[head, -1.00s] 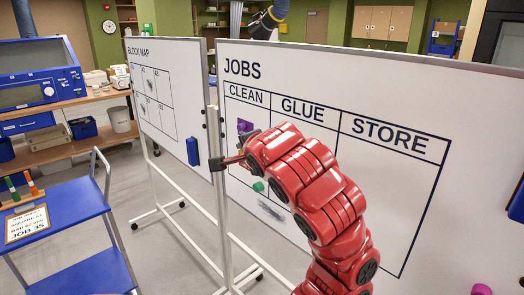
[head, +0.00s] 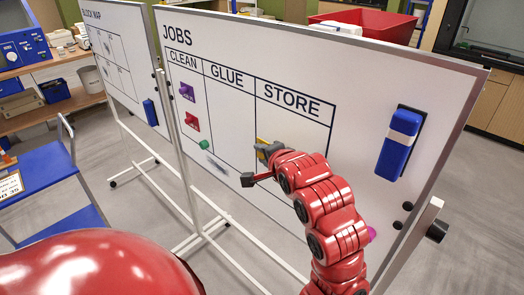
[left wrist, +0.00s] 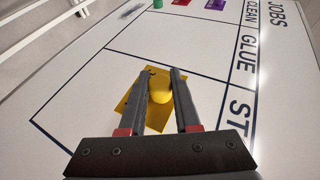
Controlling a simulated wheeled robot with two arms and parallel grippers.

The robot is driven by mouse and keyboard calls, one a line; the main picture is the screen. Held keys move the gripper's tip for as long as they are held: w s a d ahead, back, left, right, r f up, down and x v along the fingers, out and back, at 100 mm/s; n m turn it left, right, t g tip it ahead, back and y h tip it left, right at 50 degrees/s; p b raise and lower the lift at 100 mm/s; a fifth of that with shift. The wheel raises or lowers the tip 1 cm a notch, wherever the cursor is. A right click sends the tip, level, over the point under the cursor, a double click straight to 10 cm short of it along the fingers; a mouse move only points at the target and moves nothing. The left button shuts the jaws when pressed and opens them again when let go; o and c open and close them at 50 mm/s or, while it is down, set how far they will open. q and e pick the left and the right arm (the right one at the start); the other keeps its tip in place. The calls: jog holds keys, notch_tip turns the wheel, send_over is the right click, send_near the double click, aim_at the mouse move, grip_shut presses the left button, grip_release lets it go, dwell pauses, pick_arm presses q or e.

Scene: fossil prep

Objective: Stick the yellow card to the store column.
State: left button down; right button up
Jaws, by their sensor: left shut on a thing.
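The yellow card (left wrist: 133,108) shows in the left wrist view with a round yellow knob (left wrist: 160,91) on it. My left gripper (left wrist: 164,80) is shut on the knob, with a dark finger on each side. The card lies over the store column (left wrist: 95,92), just beside the line dividing it from the glue column. I cannot tell if it touches the board. In the head view only a sliver of the yellow card (head: 262,141) shows behind my left gripper (head: 256,165), in front of the store column (head: 290,122). My right gripper is not in view.
The clean column holds a purple card (head: 187,92) and a red card (head: 192,121). A green magnet (head: 204,145) and a grey smudge (head: 216,165) are lower down. A blue eraser (head: 398,145) sits on the board's right. A blue cart (head: 42,185) stands at left.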

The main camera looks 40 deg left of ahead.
pick_arm(q)
jog(key=shift+r+p, duration=0.15)
jog(key=shift+p, duration=0.4)
jog(key=w+b, duration=0.1)
jog(key=w, duration=0.2)
jog(key=w+b, duration=0.1)
jog(key=w, duration=0.1)
jog(key=shift+w+d+b, duration=0.25)
jog(key=shift+d+b, duration=0.05)
jog(key=shift+d, duration=0.05)
jog(key=shift+p, duration=0.35)
jog(key=shift+p, duration=0.3)
